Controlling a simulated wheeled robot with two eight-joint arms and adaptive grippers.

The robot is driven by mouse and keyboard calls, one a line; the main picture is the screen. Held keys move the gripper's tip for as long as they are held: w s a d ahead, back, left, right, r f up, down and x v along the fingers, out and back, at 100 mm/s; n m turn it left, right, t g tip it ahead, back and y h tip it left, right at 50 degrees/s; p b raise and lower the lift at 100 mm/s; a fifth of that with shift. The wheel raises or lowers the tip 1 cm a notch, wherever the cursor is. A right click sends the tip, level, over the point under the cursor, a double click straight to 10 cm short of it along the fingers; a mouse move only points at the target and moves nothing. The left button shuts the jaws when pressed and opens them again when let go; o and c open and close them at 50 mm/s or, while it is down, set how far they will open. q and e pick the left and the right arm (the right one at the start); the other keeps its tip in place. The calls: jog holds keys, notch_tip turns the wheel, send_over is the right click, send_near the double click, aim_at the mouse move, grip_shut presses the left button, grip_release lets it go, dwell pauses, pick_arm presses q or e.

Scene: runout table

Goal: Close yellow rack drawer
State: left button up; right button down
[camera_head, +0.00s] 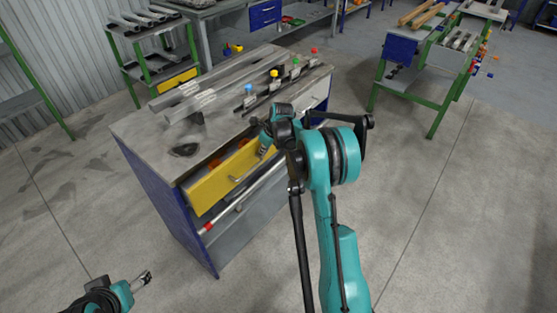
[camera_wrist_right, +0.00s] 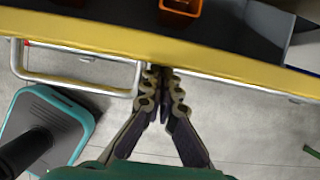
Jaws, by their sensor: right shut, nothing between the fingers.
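The yellow drawer (camera_head: 212,190) stands pulled out from the front of the workbench, its inside showing from above. In the right wrist view its yellow front edge (camera_wrist_right: 100,42) crosses the top, with a pale bar handle (camera_wrist_right: 75,84) on its outer side. My right gripper (camera_wrist_right: 162,72) is shut and empty, its tips at the drawer front beside the right end of the handle. I cannot tell whether they touch it. In the head view my right gripper (camera_head: 264,151) is partly hidden by its wrist. My left gripper (camera_head: 143,279) is low at the left, away from the bench; its jaws are too small to judge.
The workbench (camera_head: 140,127) carries metal profiles and several colour-topped clamps. An orange bin (camera_wrist_right: 181,8) sits inside the drawer. Below it is a lower compartment with a red-ended tube (camera_head: 207,228). A green-legged cart (camera_head: 440,108) stands at the back right. The floor at right is clear.

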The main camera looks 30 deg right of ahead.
jog(key=w, duration=0.1)
jog(key=w+a, duration=0.1)
jog(key=w, duration=0.1)
jog(key=w+a, duration=0.1)
jog(key=w, duration=0.1)
jog(key=shift+w+a+p, duration=0.1)
jog(key=shift+w+p, duration=0.05)
jog(key=shift+p, duration=0.2)
jog(key=shift+w, duration=0.2)
